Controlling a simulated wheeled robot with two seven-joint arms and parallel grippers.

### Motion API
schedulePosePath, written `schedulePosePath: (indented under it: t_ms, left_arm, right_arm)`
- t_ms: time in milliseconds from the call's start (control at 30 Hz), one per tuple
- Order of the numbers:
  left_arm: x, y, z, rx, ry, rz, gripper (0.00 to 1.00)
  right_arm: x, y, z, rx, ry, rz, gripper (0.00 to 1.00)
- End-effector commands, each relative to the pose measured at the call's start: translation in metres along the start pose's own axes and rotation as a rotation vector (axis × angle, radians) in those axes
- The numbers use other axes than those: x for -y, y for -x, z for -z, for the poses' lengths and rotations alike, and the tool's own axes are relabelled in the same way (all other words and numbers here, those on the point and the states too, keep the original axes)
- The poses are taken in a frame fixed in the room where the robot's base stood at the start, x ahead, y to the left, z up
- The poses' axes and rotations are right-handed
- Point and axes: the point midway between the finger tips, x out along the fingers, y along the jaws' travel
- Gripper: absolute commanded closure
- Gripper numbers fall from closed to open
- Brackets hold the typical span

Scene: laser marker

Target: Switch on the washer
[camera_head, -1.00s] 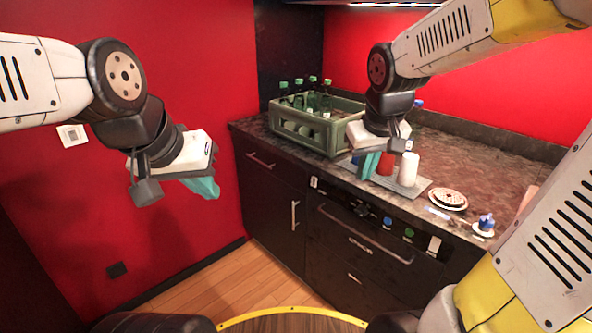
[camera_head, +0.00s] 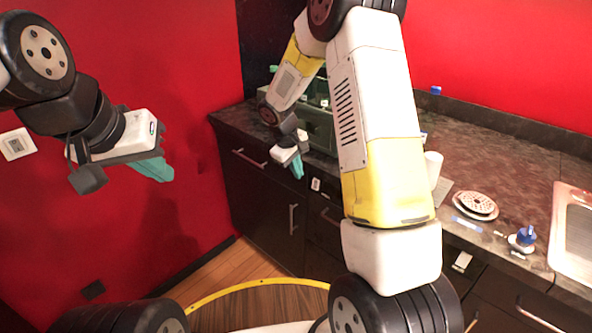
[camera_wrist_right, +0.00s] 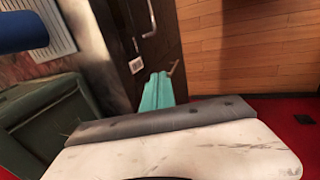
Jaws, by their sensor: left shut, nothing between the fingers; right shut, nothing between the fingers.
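The washer (camera_head: 324,240) is the dark front under the counter, mostly hidden behind my right arm in the head view. A white label (camera_head: 316,184) shows at the left end of its panel, and a white piece (camera_head: 462,261) at the right end. Its knobs are hidden there. In the right wrist view, a dark front with a handle and a small white label (camera_wrist_right: 136,66) lies beyond the teal fingers. My right gripper (camera_head: 298,168) is shut and empty, near the counter's front edge by that label; contact cannot be told. My left gripper (camera_head: 155,170) is shut and empty before the red wall.
A green crate (camera_head: 318,130) stands on the counter (camera_head: 500,165) behind my right gripper; it shows close in the right wrist view (camera_wrist_right: 45,122). A white cup (camera_head: 433,165), stacked plates (camera_head: 475,205), a blue-topped item (camera_head: 525,238) and a sink (camera_head: 575,225) are to the right.

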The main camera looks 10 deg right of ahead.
Motion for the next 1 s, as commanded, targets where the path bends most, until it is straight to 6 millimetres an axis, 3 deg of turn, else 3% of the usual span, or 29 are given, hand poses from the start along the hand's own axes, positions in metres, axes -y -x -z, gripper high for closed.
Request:
schedulePosePath:
  t_ms: [433,900,1000]
  left_arm:
    - [0.0,0.0,0.0,0.0,0.0,0.0,1.0]
    - [0.0,0.0,0.0,0.0,0.0,0.0,1.0]
    - [0.0,0.0,0.0,0.0,0.0,0.0,1.0]
  right_arm:
    - [0.0,-0.009,-0.001,0.002,-0.001,0.001,1.0]
    - [0.001,-0.103,-0.001,0.003,0.0,0.002,1.0]
    - [-0.017,-0.109,-0.001,0.0,-0.006,0.0,1.0]
